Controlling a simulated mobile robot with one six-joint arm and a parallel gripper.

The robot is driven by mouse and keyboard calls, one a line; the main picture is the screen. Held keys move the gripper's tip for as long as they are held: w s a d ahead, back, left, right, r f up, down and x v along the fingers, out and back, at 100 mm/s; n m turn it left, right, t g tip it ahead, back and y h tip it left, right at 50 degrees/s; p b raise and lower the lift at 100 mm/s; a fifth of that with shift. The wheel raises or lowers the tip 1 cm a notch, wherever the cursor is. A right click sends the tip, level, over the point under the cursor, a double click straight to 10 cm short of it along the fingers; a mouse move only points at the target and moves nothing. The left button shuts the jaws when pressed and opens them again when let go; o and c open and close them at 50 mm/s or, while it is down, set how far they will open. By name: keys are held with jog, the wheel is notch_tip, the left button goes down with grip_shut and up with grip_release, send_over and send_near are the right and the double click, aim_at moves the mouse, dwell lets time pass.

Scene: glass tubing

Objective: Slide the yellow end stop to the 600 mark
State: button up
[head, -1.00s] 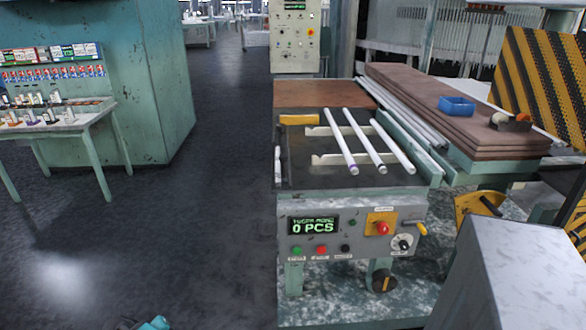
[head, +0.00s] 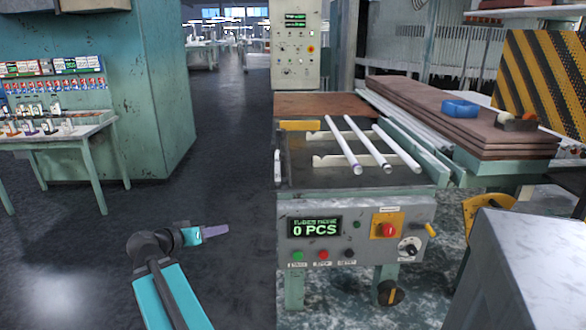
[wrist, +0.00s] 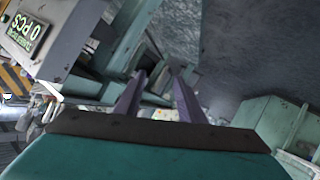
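The yellow end stop (head: 300,125) is a flat bar at the far left of the machine bed (head: 350,178), near the brown board. Three white glass tubes (head: 343,146) lie side by side on pale notched rests to its right. No 600 mark can be read in these views. My gripper (head: 217,231) is left of the machine, over the floor and well apart from the stop. In the wrist view, my gripper's two purple fingers (wrist: 158,92) are spread with a gap and nothing between them.
The control panel (head: 350,235) with display, buttons and red knob faces me. A grey box (head: 530,270) stands at the front right. Brown boards with a blue tray (head: 459,108) are at the right. A work table (head: 60,137) stands at the left; the floor between is clear.

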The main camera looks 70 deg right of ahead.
jog(key=s+d+r+m+g+h+b, duration=0.25)
jog(key=s+d+r+m, duration=0.2)
jog(key=s+r, duration=0.5)
jog(key=m+g+b, duration=0.2)
jog(key=m, duration=0.1)
send_near(282, 163)
jog(key=f, duration=0.1)
jog(key=shift+s+d+h, duration=0.3)
jog(key=shift+d+h, duration=0.15)
jog(key=shift+d, duration=0.05)
jog(key=shift+d, duration=0.15)
jog(key=p+x, duration=0.2)
jog(key=shift+s+d+r+p, duration=0.1)
jog(key=shift+s+d+p, duration=0.15)
jog(key=shift+p, duration=0.1)
jog(key=p+x, duration=0.3)
jog(key=p, duration=0.3)
jog(key=shift+p+x, duration=0.6)
jog(key=shift+x, duration=3.3)
grip_shut()
